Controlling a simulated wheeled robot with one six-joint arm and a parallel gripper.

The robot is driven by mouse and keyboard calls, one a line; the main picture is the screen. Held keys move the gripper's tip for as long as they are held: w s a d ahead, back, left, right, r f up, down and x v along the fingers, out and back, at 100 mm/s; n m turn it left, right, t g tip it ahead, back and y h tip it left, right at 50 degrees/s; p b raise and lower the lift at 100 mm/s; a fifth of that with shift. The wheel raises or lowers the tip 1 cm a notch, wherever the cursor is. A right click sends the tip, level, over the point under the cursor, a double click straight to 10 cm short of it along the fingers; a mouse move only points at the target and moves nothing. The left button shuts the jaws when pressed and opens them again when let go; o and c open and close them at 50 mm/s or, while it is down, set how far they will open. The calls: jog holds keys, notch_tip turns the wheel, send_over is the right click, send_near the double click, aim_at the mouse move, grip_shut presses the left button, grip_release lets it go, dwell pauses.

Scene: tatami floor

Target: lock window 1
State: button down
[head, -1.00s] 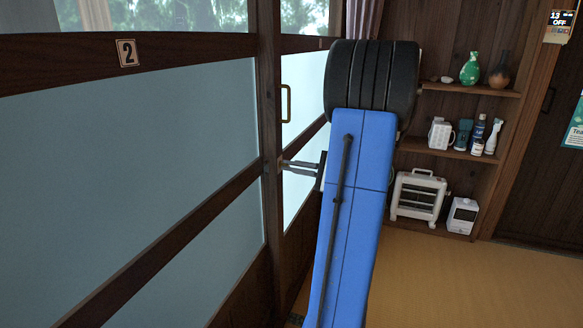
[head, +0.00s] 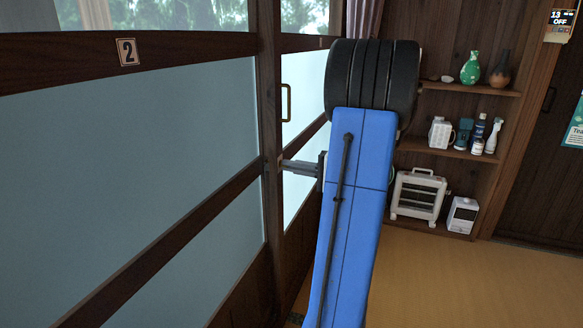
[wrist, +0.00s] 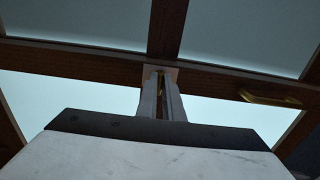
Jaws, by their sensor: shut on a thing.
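My gripper (head: 286,165) reaches left to the dark wooden stile where two sliding window panels meet. In the wrist view my gripper (wrist: 161,80) has its two fingers close together, shut on a small brass lock piece (wrist: 160,84) at a pale plate on the wood. The fingers mostly hide the lock piece, and its turn cannot be read. The left panel (head: 130,150) carries a "2" tag (head: 127,52). The farther panel (head: 305,90), partly behind my arm, has a tag edge whose number is not legible.
A brass pull handle (head: 286,103) is on the farther panel, above my gripper; it also shows right of the fingers in the wrist view (wrist: 268,98). Shelves (head: 460,90) with vases, bottles and a heater (head: 418,195) stand at the right. The tatami floor (head: 460,275) there is clear.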

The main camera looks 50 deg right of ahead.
jog(key=shift+f, duration=0.1)
dwell(0.3)
jog(key=c, duration=1.9)
grip_release()
jog(key=shift+s+d, duration=0.1)
jog(key=shift+s, duration=0.05)
jog(key=v, duration=1.7)
jog(key=shift+s, duration=0.1)
